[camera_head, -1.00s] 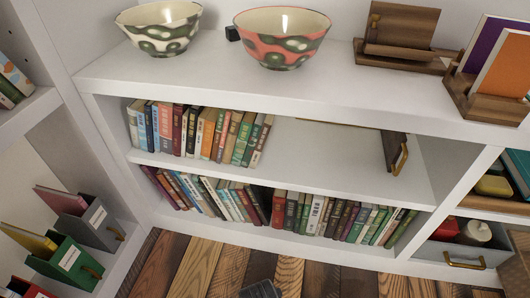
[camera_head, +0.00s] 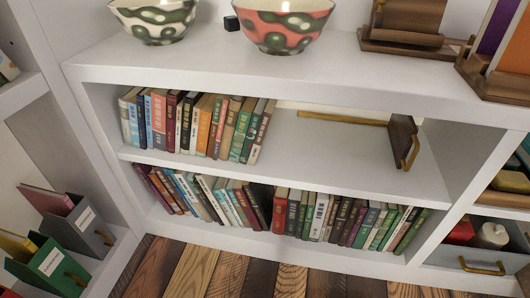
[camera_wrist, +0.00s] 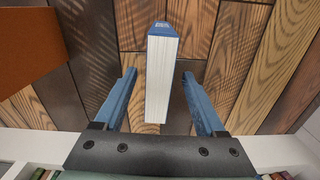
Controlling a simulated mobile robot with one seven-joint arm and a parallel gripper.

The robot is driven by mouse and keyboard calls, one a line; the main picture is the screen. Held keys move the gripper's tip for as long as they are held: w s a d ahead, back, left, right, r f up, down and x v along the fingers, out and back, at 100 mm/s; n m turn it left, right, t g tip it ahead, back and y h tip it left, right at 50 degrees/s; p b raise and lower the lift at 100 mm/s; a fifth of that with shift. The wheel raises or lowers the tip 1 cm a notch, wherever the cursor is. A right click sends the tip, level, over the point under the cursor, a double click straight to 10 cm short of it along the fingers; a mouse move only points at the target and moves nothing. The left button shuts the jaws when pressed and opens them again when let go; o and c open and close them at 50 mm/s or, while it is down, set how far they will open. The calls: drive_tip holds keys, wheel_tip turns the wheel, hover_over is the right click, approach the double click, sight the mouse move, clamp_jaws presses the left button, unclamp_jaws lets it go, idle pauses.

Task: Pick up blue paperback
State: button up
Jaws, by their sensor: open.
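The blue paperback (camera_wrist: 163,75) shows in the wrist view as a thick book with blue cover edges and white page edges facing me. It lies between the two blue fingers of my gripper (camera_wrist: 158,76). The fingers are spread, with visible gaps on both sides of the book, wider on the right near the finger base. I cannot tell what the book rests on; plank floor shows behind it. My gripper is not visible in the head view, and I cannot pick out this book there.
A white bookcase (camera_head: 290,155) with two rows of books fills the head view. Two patterned bowls and wooden holders stand on top. A wooden bookend (camera_head: 403,142) stands on the upper shelf, right. An orange-brown panel (camera_wrist: 30,45) shows at the wrist view's upper left.

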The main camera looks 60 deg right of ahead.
drive_tip(key=f+b, duration=0.3)
drive_tip(key=f, duration=0.1)
drive_tip(key=shift+d, duration=0.2)
clamp_jaws()
